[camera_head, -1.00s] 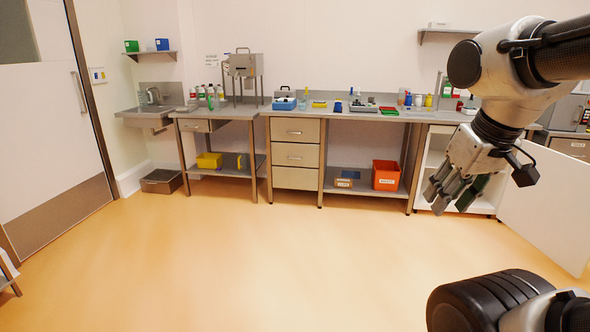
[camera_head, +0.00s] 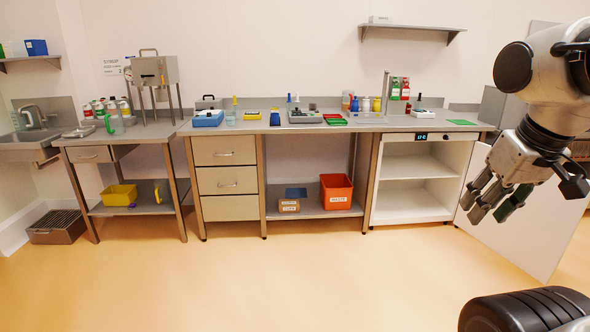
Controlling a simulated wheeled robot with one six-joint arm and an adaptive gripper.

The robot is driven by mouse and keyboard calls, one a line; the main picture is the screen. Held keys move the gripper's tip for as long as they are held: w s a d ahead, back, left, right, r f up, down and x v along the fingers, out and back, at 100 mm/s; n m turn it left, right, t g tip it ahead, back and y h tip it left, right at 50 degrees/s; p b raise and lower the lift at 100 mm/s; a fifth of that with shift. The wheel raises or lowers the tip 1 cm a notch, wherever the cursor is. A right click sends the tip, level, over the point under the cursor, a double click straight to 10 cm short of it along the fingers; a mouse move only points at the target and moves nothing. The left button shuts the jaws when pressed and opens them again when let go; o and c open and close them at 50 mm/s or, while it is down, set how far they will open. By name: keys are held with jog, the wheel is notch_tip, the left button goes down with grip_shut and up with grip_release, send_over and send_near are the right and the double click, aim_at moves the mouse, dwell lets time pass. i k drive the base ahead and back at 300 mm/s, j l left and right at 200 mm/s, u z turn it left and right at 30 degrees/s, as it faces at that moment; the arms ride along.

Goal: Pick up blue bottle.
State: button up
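My gripper (camera_head: 486,208) hangs at the right of the head view, over the floor and in front of the open cabinet door. Its fingers are spread apart with nothing between them. On the far counter, a small blue bottle (camera_head: 365,105) stands in a group near a yellow bottle (camera_head: 376,104). Another small blue item (camera_head: 274,118) stands further left on the counter; it is too small to tell whether it is a bottle. My gripper is well apart from both.
The counter (camera_head: 400,125) holds a blue box (camera_head: 207,119), a scale (camera_head: 305,117) and green trays. Below are drawers (camera_head: 226,180), an orange bin (camera_head: 336,191) and an open white cabinet (camera_head: 415,190). Its door (camera_head: 525,225) juts out at right. The floor (camera_head: 260,280) ahead is clear.

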aim_at(354, 107)
jog(key=i+j+z, duration=0.1)
jog(key=i, duration=2.1)
jog(key=i+z, duration=0.15)
jog(key=i, duration=0.6)
jog(key=i+z, duration=0.2)
jog(key=i, duration=0.55)
jog(key=i+j+z, duration=0.15)
jog(key=i, duration=0.6)
